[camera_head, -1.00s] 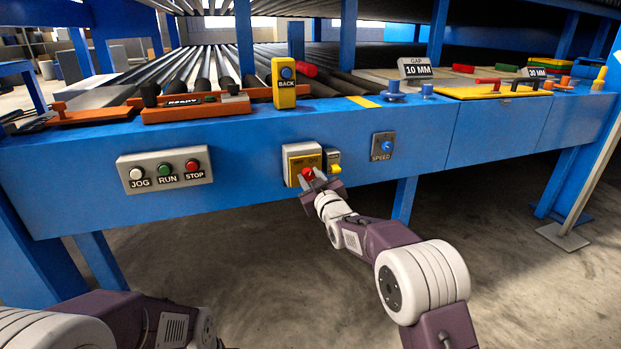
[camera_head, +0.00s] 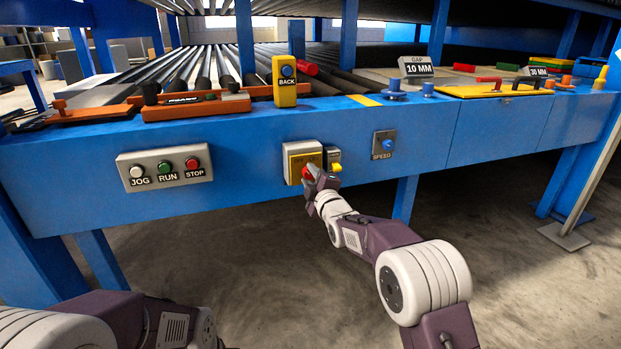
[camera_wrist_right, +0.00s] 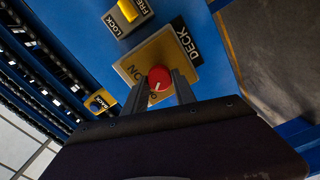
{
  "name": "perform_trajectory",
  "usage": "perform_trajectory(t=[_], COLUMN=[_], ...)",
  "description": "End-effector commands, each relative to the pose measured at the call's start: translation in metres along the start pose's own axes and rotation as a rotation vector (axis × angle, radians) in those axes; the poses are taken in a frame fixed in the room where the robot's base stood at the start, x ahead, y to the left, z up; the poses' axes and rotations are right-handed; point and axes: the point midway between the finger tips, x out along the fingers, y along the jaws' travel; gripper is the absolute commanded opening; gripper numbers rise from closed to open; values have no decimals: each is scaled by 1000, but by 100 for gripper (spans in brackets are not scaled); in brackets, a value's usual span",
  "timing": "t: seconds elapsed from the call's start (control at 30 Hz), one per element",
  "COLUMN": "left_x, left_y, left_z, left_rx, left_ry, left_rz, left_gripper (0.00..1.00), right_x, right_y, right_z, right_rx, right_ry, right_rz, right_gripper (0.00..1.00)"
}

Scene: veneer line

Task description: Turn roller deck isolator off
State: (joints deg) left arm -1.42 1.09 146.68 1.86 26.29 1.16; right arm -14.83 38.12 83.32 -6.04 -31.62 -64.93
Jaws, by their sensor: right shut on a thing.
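The deck isolator is a red round knob (camera_wrist_right: 160,77) on a yellow plate (camera_wrist_right: 182,50) marked DECK and ON. In the head view the plate (camera_head: 304,160) sits on a pale box on the blue front beam. My right gripper (camera_head: 312,178) is at the red knob. In the right wrist view its two fingers (camera_wrist_right: 160,86) are shut on the knob's sides. A white mark on the knob points down the picture, towards partly hidden lettering between the fingers. My left arm shows at the lower left of the head view, but its gripper is out of view.
A yellow LOCK/FREE switch (camera_wrist_right: 128,10) is close beside the isolator. The SPEED knob (camera_head: 387,146) is to the right, and the JOG/RUN/STOP box (camera_head: 165,168) to the left. A yellow BACK pendant (camera_head: 284,82) stands above. The floor below the beam is open.

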Motion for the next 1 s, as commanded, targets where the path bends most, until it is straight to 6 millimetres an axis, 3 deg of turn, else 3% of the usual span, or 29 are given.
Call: perform_trajectory(t=[0.33,0.9,0.93,1.0], left_x=[2,3,3,3], left_y=[0,0,0,0], left_z=[0,0,0,0], left_rx=[0,0,0,0], left_ry=[0,0,0,0], left_rz=[0,0,0,0], left_gripper=[36,36,36,36], right_x=[0,0,0,0], right_y=[-2,-3,-3,-2], right_z=[0,0,0,0], right_rx=[-139,-169,-169,-169], right_ry=[0,0,0,0], right_rz=[-4,-5,-5,-4], right_gripper=[0,0,35,54])
